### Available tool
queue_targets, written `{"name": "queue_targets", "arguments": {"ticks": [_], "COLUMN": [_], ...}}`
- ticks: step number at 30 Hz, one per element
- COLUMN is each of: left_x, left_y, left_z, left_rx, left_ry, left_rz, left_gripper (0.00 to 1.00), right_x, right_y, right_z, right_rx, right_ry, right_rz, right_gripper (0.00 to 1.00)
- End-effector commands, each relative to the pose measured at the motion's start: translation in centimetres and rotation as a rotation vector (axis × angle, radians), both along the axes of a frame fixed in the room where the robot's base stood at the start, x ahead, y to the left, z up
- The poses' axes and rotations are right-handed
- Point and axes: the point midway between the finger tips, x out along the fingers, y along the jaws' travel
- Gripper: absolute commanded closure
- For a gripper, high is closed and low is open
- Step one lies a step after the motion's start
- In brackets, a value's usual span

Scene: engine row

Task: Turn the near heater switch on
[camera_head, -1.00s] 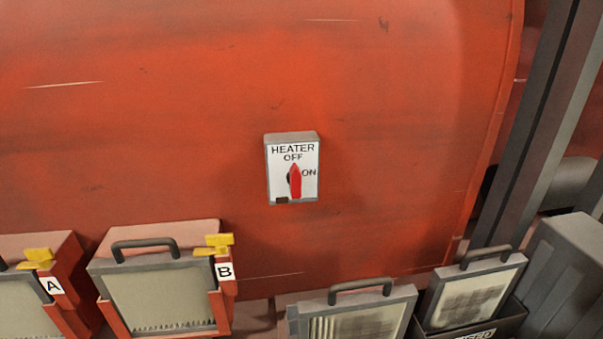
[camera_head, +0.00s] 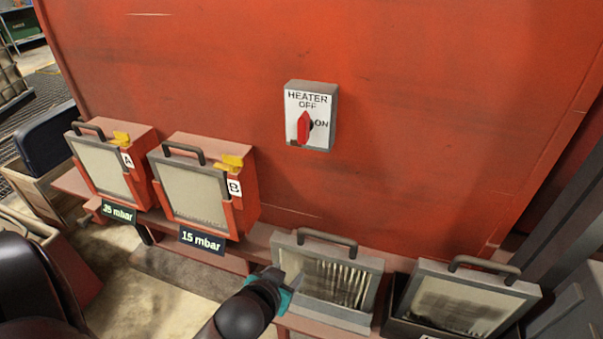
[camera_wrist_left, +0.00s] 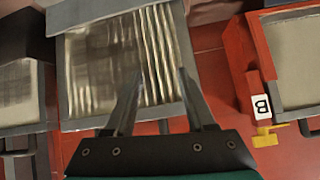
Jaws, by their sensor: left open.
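The heater switch (camera_head: 305,127) is a red knob on a white and grey plate (camera_head: 322,100) fixed to the red engine wall. The plate reads HEATER, OFF at the top and ON at the right. The knob stands upright, pointing at OFF. My left gripper (camera_head: 291,280) is low in the head view, well below the switch, in front of a pleated filter panel. In the left wrist view its two fingers (camera_wrist_left: 158,88) are apart with nothing held between them, over the pleated filter (camera_wrist_left: 85,70). The switch is not in the wrist view. My right gripper is not in view.
The pleated filter (camera_head: 330,283) and another dirty filter panel (camera_head: 462,303) stand along the bottom. The wall around the switch is clear.

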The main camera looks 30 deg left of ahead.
Motion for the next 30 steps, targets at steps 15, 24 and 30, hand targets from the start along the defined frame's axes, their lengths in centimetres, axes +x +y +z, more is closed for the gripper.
{"name": "queue_targets", "arguments": {"ticks": [15,24,30], "left_x": [3.2,5.0,7.9], "left_y": [4.0,4.4,5.1], "left_z": [21.8,23.0,23.0], "left_rx": [0.037,0.037,0.039], "left_ry": [-0.652,-0.698,-0.697], "left_rz": [0.059,0.048,0.047], "left_gripper": [0.45,0.45,0.45], "right_x": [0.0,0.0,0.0], "right_y": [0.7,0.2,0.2], "right_z": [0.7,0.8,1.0], "right_rx": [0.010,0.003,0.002], "right_ry": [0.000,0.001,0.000], "right_rz": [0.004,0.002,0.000], "right_gripper": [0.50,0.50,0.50]}}
